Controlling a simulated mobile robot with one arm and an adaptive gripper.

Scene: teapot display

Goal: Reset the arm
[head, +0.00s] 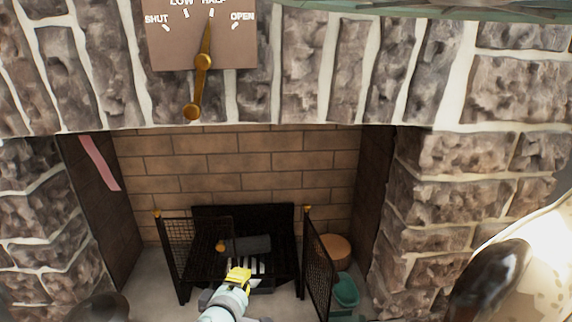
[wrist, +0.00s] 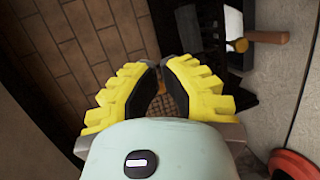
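My gripper (head: 238,274) shows at the bottom middle of the head view, with yellow fingers pointing into the fireplace. It is in front of the black grate (head: 215,262). In the wrist view my gripper (wrist: 159,70) has two yellow fingers with black pads, and a narrow gap shows between them. Nothing is held in the gap. Brown mesh and a small orange spot show through it, beyond the fingers. The arm behind the gripper is mostly out of the head view.
Stone pillars flank the fireplace. Black mesh screens (head: 319,262) stand at the grate's sides. A wooden round (head: 334,250) and a green container (head: 345,290) are at right. Above is a damper dial (head: 203,62). A red round object (wrist: 293,164) shows in the wrist view.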

